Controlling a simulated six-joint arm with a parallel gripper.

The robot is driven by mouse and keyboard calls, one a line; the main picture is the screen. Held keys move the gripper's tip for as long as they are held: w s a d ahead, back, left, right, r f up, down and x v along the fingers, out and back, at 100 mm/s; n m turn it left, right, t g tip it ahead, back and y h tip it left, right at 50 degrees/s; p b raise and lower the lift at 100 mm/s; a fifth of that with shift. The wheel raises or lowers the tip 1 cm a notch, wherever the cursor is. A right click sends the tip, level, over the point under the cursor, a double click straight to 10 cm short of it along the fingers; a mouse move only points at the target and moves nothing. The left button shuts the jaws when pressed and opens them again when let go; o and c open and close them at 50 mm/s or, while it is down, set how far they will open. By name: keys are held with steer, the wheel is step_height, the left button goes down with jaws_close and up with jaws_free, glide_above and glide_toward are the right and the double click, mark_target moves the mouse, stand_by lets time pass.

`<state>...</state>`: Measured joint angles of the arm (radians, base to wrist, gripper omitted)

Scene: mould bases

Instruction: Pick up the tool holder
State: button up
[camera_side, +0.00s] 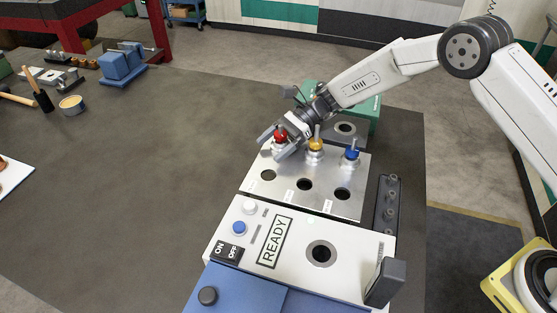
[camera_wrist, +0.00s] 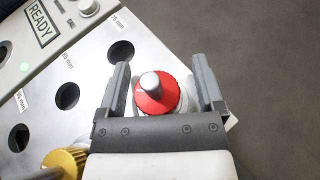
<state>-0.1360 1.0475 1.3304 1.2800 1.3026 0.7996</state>
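Three tool holders stand in the metal rack (camera_side: 335,205): one with a red collar (camera_side: 281,136), one with a yellow collar (camera_side: 315,146) and one with a blue collar (camera_side: 351,155). My gripper (camera_side: 272,148) is open at the red tool holder. In the wrist view, the red tool holder (camera_wrist: 156,96) stands between the two fingers of my gripper (camera_wrist: 161,65), with a gap visible on each side. Its grey tip points up toward the camera. The yellow tool holder (camera_wrist: 66,162) shows at the lower left, partly cut off. The blue one is out of the wrist view.
Several empty round holes (camera_side: 304,184) lie in the rack in front of the holders. A white machine panel marked READY (camera_side: 273,243) stands nearer the camera, with a grey block (camera_side: 386,282) at its right.

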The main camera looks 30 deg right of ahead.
mark_target(274, 147)
jaws_close()
steer(key=shift+r, duration=0.1)
step_height(274, 147, up, 10)
stand_by(0.9)
stand_by(0.4)
